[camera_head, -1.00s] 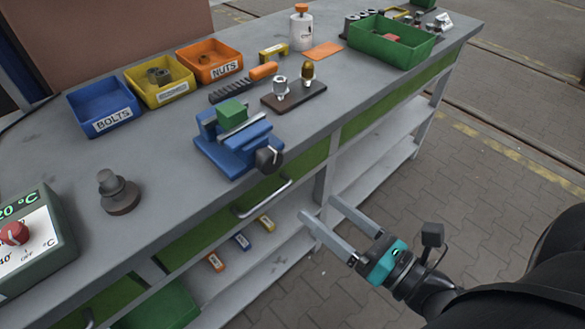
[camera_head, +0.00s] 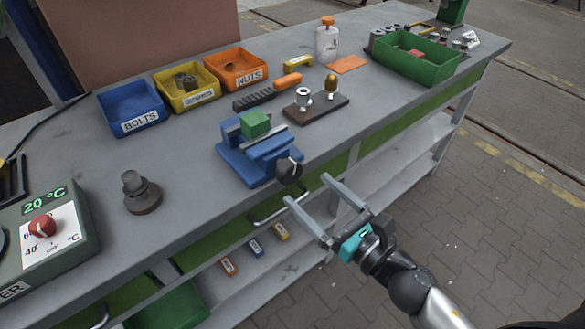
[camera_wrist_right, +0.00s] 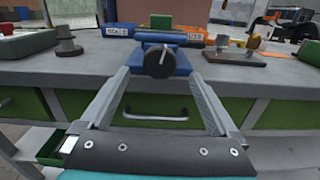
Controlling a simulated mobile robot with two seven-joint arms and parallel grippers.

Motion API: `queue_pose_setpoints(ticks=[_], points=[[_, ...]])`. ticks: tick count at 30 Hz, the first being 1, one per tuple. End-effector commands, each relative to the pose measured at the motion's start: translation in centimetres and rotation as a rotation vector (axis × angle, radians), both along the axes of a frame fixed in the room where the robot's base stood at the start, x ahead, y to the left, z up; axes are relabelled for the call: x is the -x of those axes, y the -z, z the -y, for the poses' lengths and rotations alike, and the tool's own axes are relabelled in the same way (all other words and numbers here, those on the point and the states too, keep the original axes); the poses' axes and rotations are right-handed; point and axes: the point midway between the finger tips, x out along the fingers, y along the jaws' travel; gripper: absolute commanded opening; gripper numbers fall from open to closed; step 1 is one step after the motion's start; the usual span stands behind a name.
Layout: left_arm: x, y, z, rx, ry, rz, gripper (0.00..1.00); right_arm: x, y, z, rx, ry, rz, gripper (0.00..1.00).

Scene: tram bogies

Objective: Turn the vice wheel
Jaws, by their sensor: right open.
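The blue vice (camera_head: 257,152) stands at the front edge of the grey workbench, with a green block (camera_head: 255,124) between its jaws. Its dark round wheel (camera_head: 289,170) with a pale mark faces the front. My right gripper (camera_head: 306,189) is open and empty, in front of the bench edge and just short of the wheel, apart from it. In the right wrist view the wheel (camera_wrist_right: 160,62) shows ahead, centred between and beyond the two fingers (camera_wrist_right: 157,82). The left gripper does not show.
Blue (camera_head: 134,106), yellow (camera_head: 187,88) and orange (camera_head: 236,69) bins stand behind the vice. A dark board with small fittings (camera_head: 316,107) lies to its right. A drawer handle (camera_head: 278,208) sits below the bench edge.

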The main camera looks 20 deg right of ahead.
Motion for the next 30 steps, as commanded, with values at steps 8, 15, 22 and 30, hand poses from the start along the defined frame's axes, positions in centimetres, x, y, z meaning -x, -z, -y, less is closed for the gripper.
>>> queue_pose_setpoints(ticks=[8,15,22,30], points=[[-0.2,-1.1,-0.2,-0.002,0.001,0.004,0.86,-3.7,-0.2,-1.3,0.002,-0.001,0.002,0.96],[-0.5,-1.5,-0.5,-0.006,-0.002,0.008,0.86,-5.7,-0.1,-2.0,0.002,0.0,0.001,0.96],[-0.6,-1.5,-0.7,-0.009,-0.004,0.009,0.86,-6.2,0.0,-2.3,0.001,-0.001,-0.001,0.96],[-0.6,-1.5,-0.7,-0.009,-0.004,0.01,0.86,-6.2,0.0,-2.3,0.001,0.0,-0.001,0.88]])
